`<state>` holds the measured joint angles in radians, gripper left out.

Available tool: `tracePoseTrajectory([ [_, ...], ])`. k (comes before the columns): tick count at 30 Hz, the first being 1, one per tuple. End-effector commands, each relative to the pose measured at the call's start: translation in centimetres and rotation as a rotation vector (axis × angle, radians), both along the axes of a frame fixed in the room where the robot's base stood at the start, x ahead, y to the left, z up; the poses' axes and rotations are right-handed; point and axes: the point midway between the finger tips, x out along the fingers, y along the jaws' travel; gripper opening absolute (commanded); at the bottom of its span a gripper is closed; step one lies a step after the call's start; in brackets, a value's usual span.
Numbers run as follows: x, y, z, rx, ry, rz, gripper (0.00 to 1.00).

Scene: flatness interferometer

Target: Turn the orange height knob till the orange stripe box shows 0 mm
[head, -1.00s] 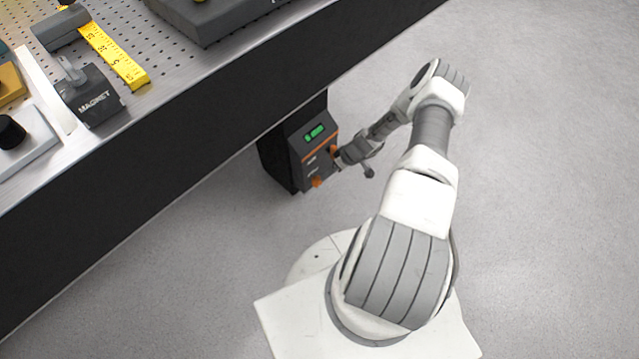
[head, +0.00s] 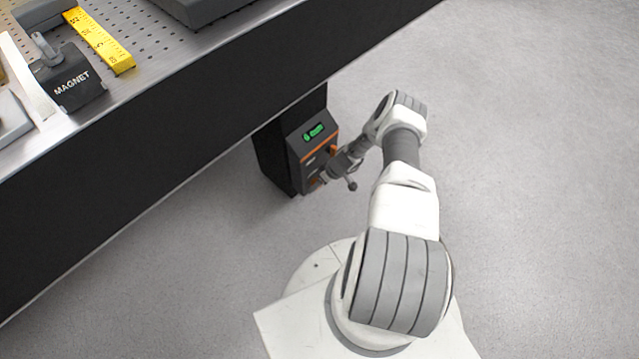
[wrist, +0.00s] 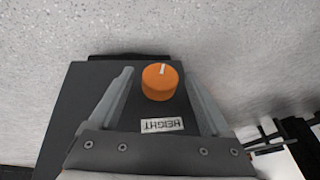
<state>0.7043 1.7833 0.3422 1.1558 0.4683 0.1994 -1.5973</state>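The orange height knob (wrist: 160,83) has a white mark on its top and sits above a HEIGHT label (wrist: 162,125), which appears upside down in the wrist view. My gripper (wrist: 160,73) is open, with one finger on each side of the knob and a gap to both. The dark orange stripe box (head: 293,160) stands under the table edge in the head view. Its green display (head: 313,131) is lit, but the digits are too small to read. The gripper end of my arm is at the lower front of the box and partly hides the knob there.
The table (head: 190,95) overhangs the box, with a magnet block (head: 75,80) and a yellow tape measure (head: 100,45) on top. The grey floor (head: 530,150) to the right is clear.

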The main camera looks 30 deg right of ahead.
Motion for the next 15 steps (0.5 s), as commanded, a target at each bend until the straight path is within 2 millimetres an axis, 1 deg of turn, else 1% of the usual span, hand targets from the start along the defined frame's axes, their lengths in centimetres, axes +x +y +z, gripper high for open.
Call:
tracePoseTrajectory([
  [1, 0.0, -0.01, 0.02, 0.0, 0.0, 0.0, 0.71],
  [2, 0.0, -0.01, 0.02, 0.0, 0.0, 0.0, 0.66],
  [3, 0.0, -0.01, 0.02, 0.0, 0.0, 0.0, 0.58],
  [11, -0.01, -0.02, 0.03, 0.0, 0.0, 0.0, 0.12],
  [12, 0.0, -0.01, 0.03, 0.0, 0.0, 0.0, 0.04],
  [13, 0.0, -0.01, 0.03, 0.0, 0.0, 0.0, 0.0],
  [15, -0.01, -0.01, 0.04, 0.0, 0.0, 0.0, 0.0],
])
